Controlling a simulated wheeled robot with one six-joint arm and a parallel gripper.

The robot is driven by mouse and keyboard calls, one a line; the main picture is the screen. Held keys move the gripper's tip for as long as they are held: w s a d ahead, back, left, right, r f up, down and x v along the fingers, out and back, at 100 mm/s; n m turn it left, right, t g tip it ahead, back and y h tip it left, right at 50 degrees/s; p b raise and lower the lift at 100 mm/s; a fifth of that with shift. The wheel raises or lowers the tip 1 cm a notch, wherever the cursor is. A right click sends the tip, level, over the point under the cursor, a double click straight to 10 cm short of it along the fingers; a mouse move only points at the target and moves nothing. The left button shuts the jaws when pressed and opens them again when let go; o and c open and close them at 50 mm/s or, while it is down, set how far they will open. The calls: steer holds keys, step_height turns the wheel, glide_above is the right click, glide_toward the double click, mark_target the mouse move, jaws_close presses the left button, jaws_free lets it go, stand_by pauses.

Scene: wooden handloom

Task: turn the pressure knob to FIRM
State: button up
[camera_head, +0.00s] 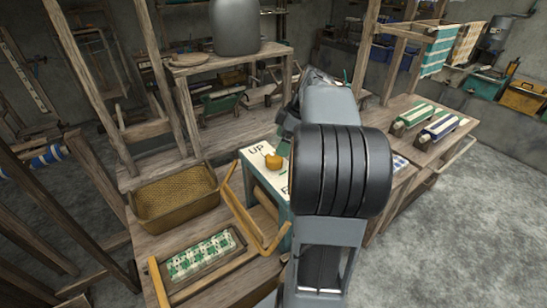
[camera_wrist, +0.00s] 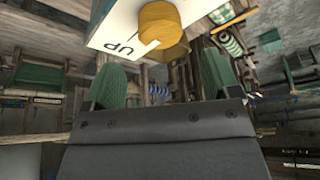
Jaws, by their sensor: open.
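The pressure knob is a round orange-yellow knob (camera_head: 273,162) on the white top of a teal box (camera_head: 250,170). The letters "UP" are printed beside it; another label starting with "F" is mostly covered by my arm. In the wrist view the knob (camera_wrist: 158,22) is at the top centre, on the white label plate (camera_wrist: 118,22). The knob appears beyond the fingertips, not gripped. In the head view my arm hides most of the gripper.
A woven basket (camera_head: 173,197) and a tray with green-white patterned cloth (camera_head: 203,253) lie left of the box. A yellow-brown bent frame (camera_head: 243,213) stands close in front of it. Wooden loom posts rise at left. Striped rolls (camera_head: 440,125) lie on the right bench.

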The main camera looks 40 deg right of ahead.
mark_target(274, 156)
steer(key=x, duration=0.7)
steer(key=shift+f+p, duration=0.15)
steer(key=shift+p, duration=0.15)
steer(key=c, duration=0.9)
